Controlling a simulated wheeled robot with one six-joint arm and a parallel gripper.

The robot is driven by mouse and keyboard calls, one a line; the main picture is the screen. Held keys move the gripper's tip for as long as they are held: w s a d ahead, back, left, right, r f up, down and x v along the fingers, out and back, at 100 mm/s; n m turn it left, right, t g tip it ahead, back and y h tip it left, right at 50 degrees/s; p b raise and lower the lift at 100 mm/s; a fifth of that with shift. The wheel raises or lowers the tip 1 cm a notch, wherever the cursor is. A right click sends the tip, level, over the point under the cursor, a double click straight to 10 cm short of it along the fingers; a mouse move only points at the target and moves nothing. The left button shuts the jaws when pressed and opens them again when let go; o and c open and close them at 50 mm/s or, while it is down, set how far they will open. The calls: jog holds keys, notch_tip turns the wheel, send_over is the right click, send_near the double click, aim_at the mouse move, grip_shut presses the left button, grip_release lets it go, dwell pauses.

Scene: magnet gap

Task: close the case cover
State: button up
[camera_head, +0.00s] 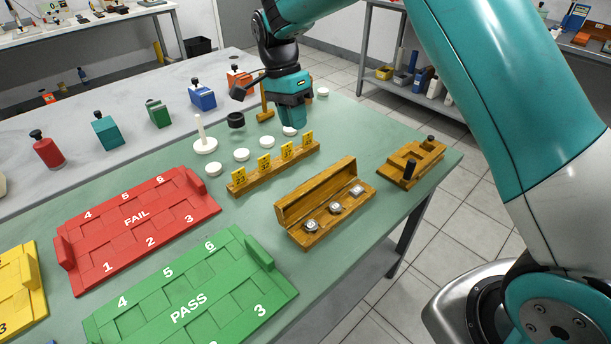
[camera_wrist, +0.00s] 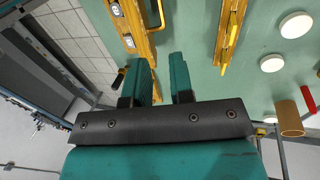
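The wooden case (camera_head: 318,222) stands on the green table in the camera_head view. Its cover (camera_head: 315,188) is raised along the far long side, so the case is open. Several small silvery pieces (camera_head: 336,208) sit inside. My gripper (camera_head: 291,124) is above the table beyond the case, behind the row of yellow number tags, apart from the cover. In the camera_wrist view my gripper (camera_wrist: 162,62) has its two fingers apart with bare table between them, empty. Part of the case (camera_wrist: 138,42) shows ahead of the fingers, at upper left.
A wooden rack with yellow tags (camera_head: 265,166) stands between gripper and case. White discs (camera_head: 241,154) lie behind it. A wooden block with black pegs (camera_head: 412,160) is right of the case. The red FAIL tray (camera_head: 137,246) and green PASS tray (camera_head: 190,290) lie left.

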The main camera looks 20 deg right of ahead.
aim_at(314, 186)
jog(key=x, duration=1.4)
jog(key=shift+s+f, duration=0.1)
jog(key=shift+f, duration=0.2)
grip_shut()
